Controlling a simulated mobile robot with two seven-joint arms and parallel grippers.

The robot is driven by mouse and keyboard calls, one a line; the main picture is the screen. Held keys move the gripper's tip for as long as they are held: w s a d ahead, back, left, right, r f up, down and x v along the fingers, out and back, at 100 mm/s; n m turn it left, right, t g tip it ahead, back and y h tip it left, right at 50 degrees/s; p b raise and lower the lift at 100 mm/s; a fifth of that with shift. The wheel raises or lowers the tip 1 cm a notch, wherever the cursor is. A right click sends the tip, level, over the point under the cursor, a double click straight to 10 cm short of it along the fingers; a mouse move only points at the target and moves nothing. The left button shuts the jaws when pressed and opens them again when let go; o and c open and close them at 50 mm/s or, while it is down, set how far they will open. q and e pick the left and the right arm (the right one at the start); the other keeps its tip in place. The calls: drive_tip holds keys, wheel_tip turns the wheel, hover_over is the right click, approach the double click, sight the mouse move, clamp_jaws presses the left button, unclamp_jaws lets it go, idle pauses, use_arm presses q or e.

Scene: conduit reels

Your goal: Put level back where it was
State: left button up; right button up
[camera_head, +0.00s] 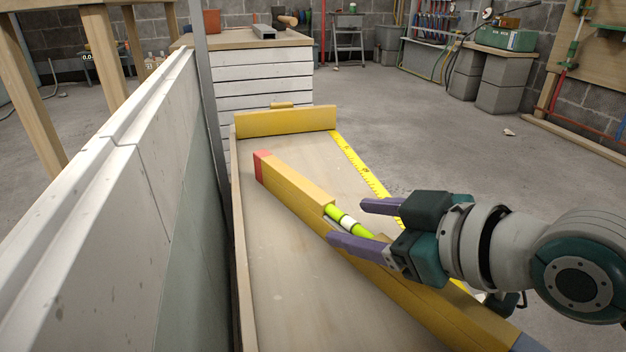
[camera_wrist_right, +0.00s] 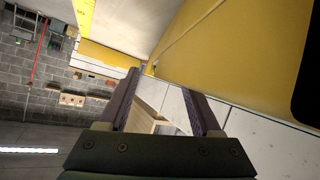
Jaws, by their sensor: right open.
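The level is a long yellow bar (camera_head: 290,188) with a red end cap and a green vial in a cut-out. It lies diagonally on the pale wooden board (camera_head: 290,270) in the head view. My right gripper (camera_head: 347,222) is open, its purple fingers at the middle of the level by the vial. The near finger overlaps the level in the picture; I cannot tell whether it touches. In the right wrist view a large yellow surface (camera_wrist_right: 235,45) fills the upper right, beyond the open fingers (camera_wrist_right: 165,92). My left gripper is not in view.
A yellow tape measure strip (camera_head: 362,170) runs along the board's right edge. A yellow block (camera_head: 285,122) stands at the far end. A white panel wall (camera_head: 90,220) borders the left. Open concrete floor lies to the right.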

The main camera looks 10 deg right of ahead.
drive_tip(key=shift+r, duration=0.2)
wheel_tip(320, 180, up, 5)
drive_tip(key=p, duration=0.7)
hover_over(468, 310)
drive_tip(key=w+a, duration=0.1)
drive_tip(key=w, duration=0.2)
drive_tip(key=shift+w, duration=0.1)
drive_tip(key=s+g, duration=0.1)
drive_tip(key=s+a+f+m+g+h, duration=0.1)
drive_tip(key=s, duration=0.1)
drive_tip(key=s+a+f+m+g+h, duration=0.1)
drive_tip(key=s, duration=0.1)
drive_tip(key=shift+s, duration=0.1)
drive_tip(key=s+d+m+g+h, duration=0.1)
drive_tip(key=s, duration=0.2)
drive_tip(key=s+m+g+h, duration=0.1)
drive_tip(key=s+g, duration=0.1)
drive_tip(key=s, duration=0.1)
drive_tip(key=s+d+m+g+h, duration=0.1)
drive_tip(key=s+m+g, duration=0.1)
drive_tip(key=s, duration=0.1)
drive_tip(key=shift+s+d+r, duration=0.2)
drive_tip(key=shift+d, duration=0.1)
wheel_tip(468, 310, up, 87)
drive_tip(key=p, duration=8.7)
